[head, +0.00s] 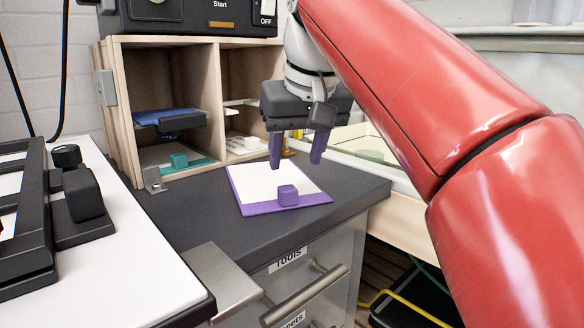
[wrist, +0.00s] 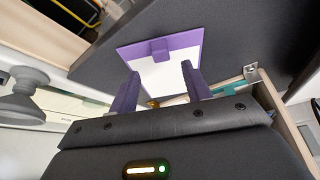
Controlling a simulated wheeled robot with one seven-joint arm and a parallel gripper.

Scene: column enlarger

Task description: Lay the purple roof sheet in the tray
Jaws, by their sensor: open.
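The purple roof sheet (head: 262,207) lies flat on the dark counter, a white panel with a purple border and a small purple block handle (head: 288,195) near its front edge. It also shows in the wrist view (wrist: 185,41), with the handle beyond my fingertips. My gripper (head: 296,162) is open and empty, its purple fingers pointing down over the sheet's far part. They look apart from the handle; their exact height is unclear. A pale-rimmed, shallow tray-like basin (head: 345,151) with something greenish inside stands behind right, partly hidden by my arm; I cannot tell whether it is the task's tray.
A wooden cubby (head: 217,100) behind left holds a blue sheet (head: 168,115), a teal-handled sheet (head: 180,160) and white pieces. A white table (head: 95,240) with black frames is at left. The dark counter (head: 190,215) is clear around the sheet, above drawers with handles.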

